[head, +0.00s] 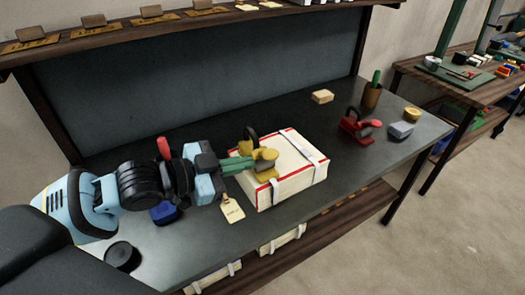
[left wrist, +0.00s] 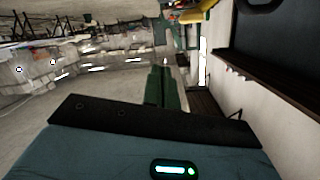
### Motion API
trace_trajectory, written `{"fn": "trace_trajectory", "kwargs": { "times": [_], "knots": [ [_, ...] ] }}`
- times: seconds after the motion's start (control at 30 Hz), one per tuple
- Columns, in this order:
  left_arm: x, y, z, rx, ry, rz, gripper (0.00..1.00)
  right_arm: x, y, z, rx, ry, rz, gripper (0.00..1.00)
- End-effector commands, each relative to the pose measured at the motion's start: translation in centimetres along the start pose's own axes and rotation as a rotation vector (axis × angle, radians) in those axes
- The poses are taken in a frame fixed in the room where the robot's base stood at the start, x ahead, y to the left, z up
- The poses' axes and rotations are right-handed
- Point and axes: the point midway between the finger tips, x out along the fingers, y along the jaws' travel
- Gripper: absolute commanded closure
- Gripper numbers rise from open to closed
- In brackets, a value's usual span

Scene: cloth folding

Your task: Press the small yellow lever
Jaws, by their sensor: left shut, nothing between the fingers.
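A small yellow part (head: 266,158), which looks like the lever, sits on top of a white box with red edges (head: 297,182). A dark ring (head: 251,138) stands just behind it. My left gripper (head: 252,163) reaches in from the left with its green fingers shut and empty. Their tips are right beside the yellow part and cover some of it; I cannot tell whether they touch. In the left wrist view the shut green fingers (left wrist: 160,88) point up the picture, and a yellow piece (left wrist: 200,12) shows at the top edge. My right gripper is out of view.
A red device (head: 356,125), a grey block (head: 401,130), a yellow round tin (head: 412,113), a brown cup (head: 371,96) and a tan block (head: 322,96) stand on the dark bench's right part. A shelf (head: 200,22) runs above.

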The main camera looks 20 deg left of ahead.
Motion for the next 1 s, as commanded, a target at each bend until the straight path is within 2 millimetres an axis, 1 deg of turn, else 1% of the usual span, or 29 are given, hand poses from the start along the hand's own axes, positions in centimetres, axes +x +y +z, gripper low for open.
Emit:
{"fn": "trace_trajectory", "kwargs": {
  "times": [0.1, 0.3, 0.43, 0.6, 1.0],
  "knots": [
    [-0.2, -1.6, -0.1, -0.088, -0.012, 0.024, 1.00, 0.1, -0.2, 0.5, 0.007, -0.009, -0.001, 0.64],
    [-1.4, -4.2, -0.2, -0.248, -0.035, 0.023, 1.00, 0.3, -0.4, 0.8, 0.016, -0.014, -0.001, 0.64],
    [-2.1, -5.6, -0.2, -0.316, -0.042, 0.011, 1.00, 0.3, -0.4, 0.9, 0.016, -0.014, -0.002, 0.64],
    [-2.5, -6.2, -0.2, -0.355, -0.045, 0.003, 1.00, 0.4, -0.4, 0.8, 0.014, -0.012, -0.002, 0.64],
    [-2.2, -6.2, -0.2, -0.357, -0.044, 0.003, 1.00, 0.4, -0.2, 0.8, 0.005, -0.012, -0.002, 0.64]
  ]
}}
